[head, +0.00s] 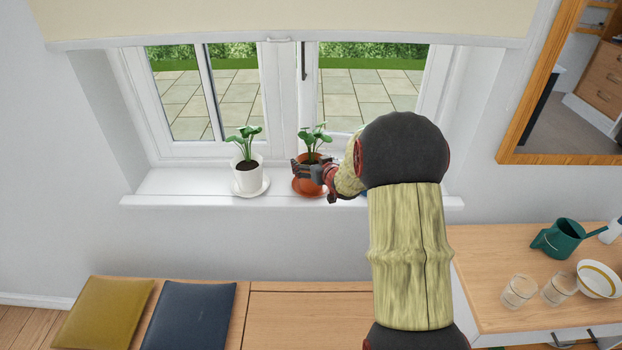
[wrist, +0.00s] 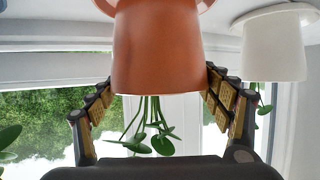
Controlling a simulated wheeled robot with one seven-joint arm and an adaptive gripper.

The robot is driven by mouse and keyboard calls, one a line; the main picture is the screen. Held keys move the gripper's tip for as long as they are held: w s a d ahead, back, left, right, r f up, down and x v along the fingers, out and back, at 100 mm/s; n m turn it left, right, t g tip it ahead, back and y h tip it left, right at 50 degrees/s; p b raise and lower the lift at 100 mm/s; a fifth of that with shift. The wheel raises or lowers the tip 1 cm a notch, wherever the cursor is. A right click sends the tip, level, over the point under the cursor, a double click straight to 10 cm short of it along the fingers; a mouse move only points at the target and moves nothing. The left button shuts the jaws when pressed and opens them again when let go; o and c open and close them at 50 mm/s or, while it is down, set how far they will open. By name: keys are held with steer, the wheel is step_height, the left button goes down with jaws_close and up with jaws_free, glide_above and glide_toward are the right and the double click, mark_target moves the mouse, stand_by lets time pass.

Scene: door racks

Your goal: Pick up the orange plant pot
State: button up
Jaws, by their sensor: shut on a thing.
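The orange plant pot (head: 311,157) holds a leafy green plant and stands at its orange saucer (head: 309,188) on the white window sill. My gripper (head: 306,172) is shut on the pot, with its fingers around the pot's sides. In the wrist view, which looks upside down, the orange pot (wrist: 155,45) fills the middle between the two padded fingers (wrist: 158,83), and its leaves hang toward the bottom. Whether the pot's base touches the saucer cannot be told.
A white pot (head: 248,176) with a similar plant stands to the left on a white saucer. A blue thing (head: 363,193) is mostly hidden behind my arm. The window (head: 290,105) is close behind. A bench with cushions (head: 190,312) lies below; a side table (head: 500,265) is right.

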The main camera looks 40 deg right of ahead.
steer(key=c, duration=1.4)
steer(key=shift+c, duration=0.3)
steer(key=shift+r, duration=0.15)
